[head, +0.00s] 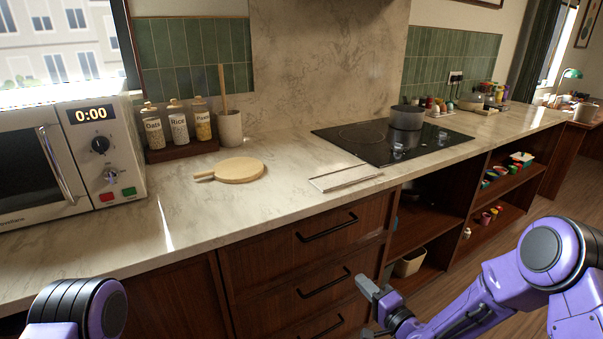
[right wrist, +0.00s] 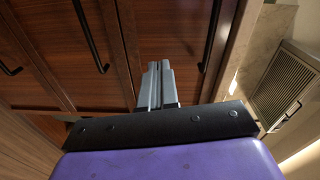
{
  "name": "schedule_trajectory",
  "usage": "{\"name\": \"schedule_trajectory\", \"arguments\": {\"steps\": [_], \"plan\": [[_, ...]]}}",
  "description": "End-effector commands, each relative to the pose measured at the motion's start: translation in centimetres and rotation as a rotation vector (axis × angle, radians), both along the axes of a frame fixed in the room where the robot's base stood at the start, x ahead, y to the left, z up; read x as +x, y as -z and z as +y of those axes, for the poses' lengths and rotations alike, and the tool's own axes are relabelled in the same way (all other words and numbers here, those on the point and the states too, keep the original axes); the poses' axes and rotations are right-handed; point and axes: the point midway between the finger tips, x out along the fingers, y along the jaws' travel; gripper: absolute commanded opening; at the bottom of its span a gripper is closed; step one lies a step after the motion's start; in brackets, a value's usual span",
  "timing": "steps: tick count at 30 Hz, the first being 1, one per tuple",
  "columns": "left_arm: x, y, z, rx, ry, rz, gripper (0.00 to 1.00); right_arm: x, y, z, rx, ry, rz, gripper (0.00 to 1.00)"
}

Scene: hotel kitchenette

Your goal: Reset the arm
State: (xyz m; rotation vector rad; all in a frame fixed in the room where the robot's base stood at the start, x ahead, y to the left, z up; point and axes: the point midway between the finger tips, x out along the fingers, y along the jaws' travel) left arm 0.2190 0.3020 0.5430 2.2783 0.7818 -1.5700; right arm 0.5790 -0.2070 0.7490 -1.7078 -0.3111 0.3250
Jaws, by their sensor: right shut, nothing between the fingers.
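My right gripper (head: 374,292) is in front of the wooden drawers, below the counter's front edge. In the right wrist view its two grey fingers (right wrist: 158,86) are together with nothing between them. The purple right arm comes in from the lower right of the head view. Of my left arm only a purple and black part shows at the lower left; the left gripper is outside the picture.
The drawers with black handles (head: 326,228) are close to my right gripper. The counter (head: 290,205) holds a microwave (head: 70,155), jars, a round wooden board (head: 238,170) and a hob with a pot (head: 407,117). Open shelves (head: 432,215) stand to the right.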

Motion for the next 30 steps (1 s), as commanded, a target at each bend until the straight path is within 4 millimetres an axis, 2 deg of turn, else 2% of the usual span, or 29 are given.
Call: {"name": "schedule_trajectory", "arguments": {"steps": [2,3,5,6,8,9,12,15,18,20,30], "plan": [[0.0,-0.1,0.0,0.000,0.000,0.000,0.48,-2.2,3.6,-1.5,-0.214,0.096,0.099,0.00],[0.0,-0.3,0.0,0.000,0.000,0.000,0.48,-4.5,6.4,-2.1,-0.346,0.127,0.193,0.00],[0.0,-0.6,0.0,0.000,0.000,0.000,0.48,-8.6,10.1,-3.1,-0.520,0.141,0.339,0.00],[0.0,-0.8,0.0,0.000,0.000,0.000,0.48,-11.6,12.1,-3.9,-0.623,0.137,0.434,0.00],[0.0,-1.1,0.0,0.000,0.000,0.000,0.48,-16.4,14.6,-5.0,-0.762,0.117,0.577,0.00],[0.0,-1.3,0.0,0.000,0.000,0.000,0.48,-19.7,15.8,-5.8,-0.845,0.097,0.670,0.00],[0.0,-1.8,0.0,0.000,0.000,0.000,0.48,-27.2,17.4,-7.7,-1.006,0.045,0.871,0.00],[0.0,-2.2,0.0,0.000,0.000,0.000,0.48,-32.6,17.6,-9.1,-1.090,0.018,1.007,0.00],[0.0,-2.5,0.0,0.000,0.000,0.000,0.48,-35.5,17.7,-9.6,-1.132,-0.022,1.062,0.00],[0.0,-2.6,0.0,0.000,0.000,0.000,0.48,-36.1,17.9,-9.5,-1.142,-0.039,1.071,0.00],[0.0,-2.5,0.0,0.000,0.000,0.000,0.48,-36.1,18.1,-9.5,-1.137,-0.036,1.070,0.00]]}}
